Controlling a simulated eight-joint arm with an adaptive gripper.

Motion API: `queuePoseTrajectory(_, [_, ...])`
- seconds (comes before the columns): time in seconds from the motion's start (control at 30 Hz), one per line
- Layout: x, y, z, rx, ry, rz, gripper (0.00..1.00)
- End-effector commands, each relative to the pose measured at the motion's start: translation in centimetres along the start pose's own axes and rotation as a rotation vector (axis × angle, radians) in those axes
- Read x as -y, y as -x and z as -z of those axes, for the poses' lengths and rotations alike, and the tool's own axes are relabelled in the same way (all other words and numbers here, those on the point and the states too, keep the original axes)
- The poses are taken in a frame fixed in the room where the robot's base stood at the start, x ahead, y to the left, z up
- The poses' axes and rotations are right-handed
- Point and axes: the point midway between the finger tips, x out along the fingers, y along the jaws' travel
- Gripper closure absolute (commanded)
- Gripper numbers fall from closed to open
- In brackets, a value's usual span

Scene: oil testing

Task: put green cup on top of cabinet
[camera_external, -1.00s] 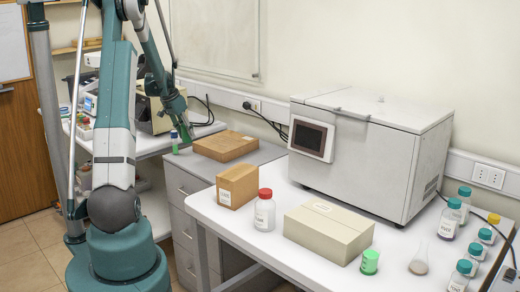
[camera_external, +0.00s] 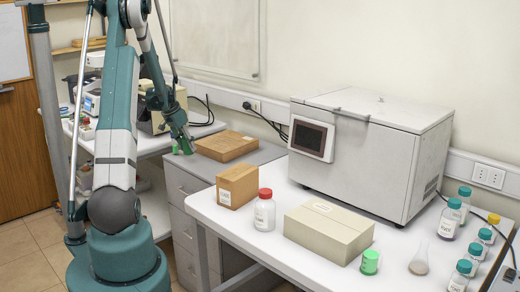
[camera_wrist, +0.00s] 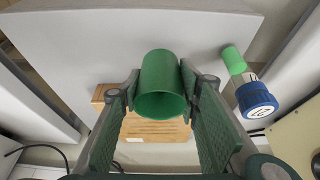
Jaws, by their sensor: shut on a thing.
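My gripper (camera_wrist: 159,90) is shut on a green cup (camera_wrist: 160,78), with one finger on each side of it. In the wrist view the cup's open rim faces the camera. The cabinet (camera_external: 190,187) is grey with drawers and stands left of the white table. My gripper (camera_external: 187,147) is low over the left part of the cabinet's top in the external view. The held cup is hard to make out there. I cannot tell whether it touches the top.
A brown box (camera_external: 227,146) lies on the cabinet, near my gripper. Another green cup (camera_external: 370,262) stands on the white table (camera_external: 310,262), with boxes and bottles.

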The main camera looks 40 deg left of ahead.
Motion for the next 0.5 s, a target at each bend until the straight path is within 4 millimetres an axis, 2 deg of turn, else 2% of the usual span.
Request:
queuePoseTrajectory(0.33, [0.0,-0.2,-0.1,0.0,0.0,0.0,0.78])
queuePoseTrajectory(0.5, [0.0,-1.5,-0.6,0.0,0.0,0.0,0.78])
